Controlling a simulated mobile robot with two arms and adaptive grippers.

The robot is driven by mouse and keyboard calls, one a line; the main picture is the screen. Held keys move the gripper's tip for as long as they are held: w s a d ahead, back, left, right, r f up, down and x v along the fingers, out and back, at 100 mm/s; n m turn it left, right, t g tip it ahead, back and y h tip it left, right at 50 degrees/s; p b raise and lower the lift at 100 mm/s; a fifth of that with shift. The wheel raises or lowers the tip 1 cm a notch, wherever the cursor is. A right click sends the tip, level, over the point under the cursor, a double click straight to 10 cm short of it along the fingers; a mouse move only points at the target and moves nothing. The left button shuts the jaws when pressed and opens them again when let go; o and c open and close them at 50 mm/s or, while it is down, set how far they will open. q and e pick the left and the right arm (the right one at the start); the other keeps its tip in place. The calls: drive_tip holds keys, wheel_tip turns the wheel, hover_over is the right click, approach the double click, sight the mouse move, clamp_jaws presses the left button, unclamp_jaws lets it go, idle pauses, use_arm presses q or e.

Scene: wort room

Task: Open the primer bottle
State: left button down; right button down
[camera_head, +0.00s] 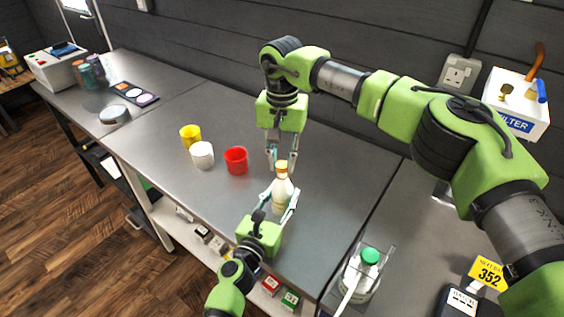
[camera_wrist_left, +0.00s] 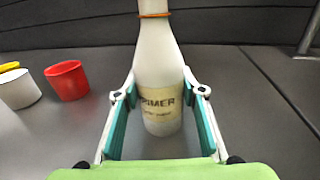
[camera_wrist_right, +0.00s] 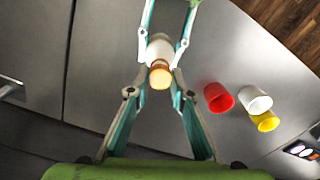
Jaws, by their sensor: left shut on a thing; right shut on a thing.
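The primer bottle (camera_head: 283,193) is white with a tan label reading "PRIMER" in the left wrist view (camera_wrist_left: 160,105). It is upright at the front work table. Its orange-yellow cap (camera_head: 281,167) is at the top of the neck; the right wrist view shows the cap (camera_wrist_right: 160,77) from above. My left gripper (camera_head: 283,200) is shut on the bottle body, one finger on each side. My right gripper (camera_head: 281,163) comes from the far side and is shut on the cap, its fingertips at either side of it.
A green-capped wash bottle (camera_head: 362,275) stands in a clear holder at lower right. A filter box (camera_head: 516,105) is at the right wall.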

sight(282, 164)
drive_tip(key=shift+r, duration=0.45)
drive_tip(key=shift+r, duration=2)
use_arm(q)
drive_tip(key=c, duration=1.2)
unclamp_jaws()
drive_tip(key=shift+c, duration=0.2)
